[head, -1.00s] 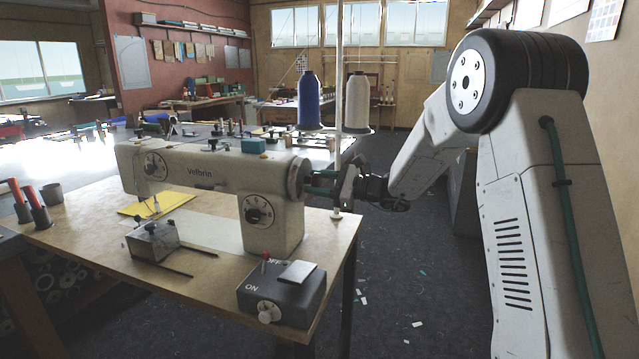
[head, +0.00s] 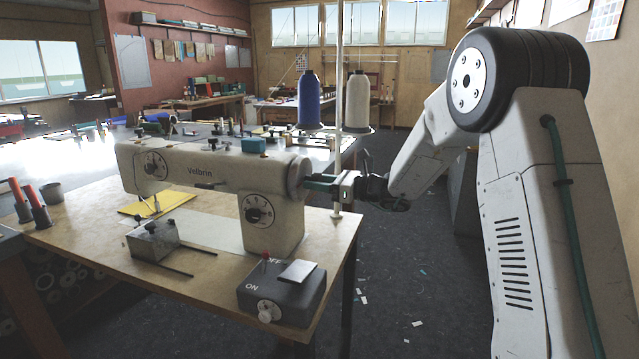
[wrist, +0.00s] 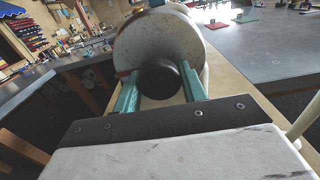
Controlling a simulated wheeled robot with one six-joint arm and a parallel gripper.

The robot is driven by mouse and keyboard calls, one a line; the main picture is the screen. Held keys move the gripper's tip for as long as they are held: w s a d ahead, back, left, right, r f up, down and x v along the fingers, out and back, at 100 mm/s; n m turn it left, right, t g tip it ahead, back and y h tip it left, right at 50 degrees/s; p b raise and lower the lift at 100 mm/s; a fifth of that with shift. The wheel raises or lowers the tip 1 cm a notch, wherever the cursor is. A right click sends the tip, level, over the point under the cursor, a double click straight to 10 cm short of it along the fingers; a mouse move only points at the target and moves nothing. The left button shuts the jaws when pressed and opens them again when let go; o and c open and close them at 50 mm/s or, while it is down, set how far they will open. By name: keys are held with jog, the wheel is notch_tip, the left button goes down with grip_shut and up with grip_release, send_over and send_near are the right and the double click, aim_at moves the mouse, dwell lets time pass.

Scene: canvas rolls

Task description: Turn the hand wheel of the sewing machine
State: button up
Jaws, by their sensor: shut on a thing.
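The white sewing machine (head: 205,178), marked "Velbrin", stands on the wooden table. Its hand wheel (head: 299,178) is at the right end of the arm, and it fills the top middle of the wrist view as a worn pale disc (wrist: 160,48) with a dark round hub (wrist: 159,79). My gripper (head: 316,184) reaches in from the right. In the wrist view its two teal fingers (wrist: 160,88) lie on either side of the dark hub, shut on it. The contact faces are partly hidden.
A grey ON/OFF switch box (head: 281,294) sits at the table's front right. Blue (head: 309,100) and white (head: 357,103) thread cones stand behind the wheel beside a pale upright pole (head: 338,150). The floor right of the table (head: 400,270) is mostly clear, with scraps.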

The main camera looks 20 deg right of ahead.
jog(key=shift+s+a+f, duration=0.1)
jog(key=shift+a+f, duration=0.05)
jog(key=shift+f, duration=0.05)
jog(key=o, duration=0.9)
jog(key=shift+o, duration=0.2)
jog(key=shift+r, duration=0.1)
jog(key=v, duration=0.7)
jog(key=shift+s+d, duration=0.2)
jog(key=shift+d, duration=0.15)
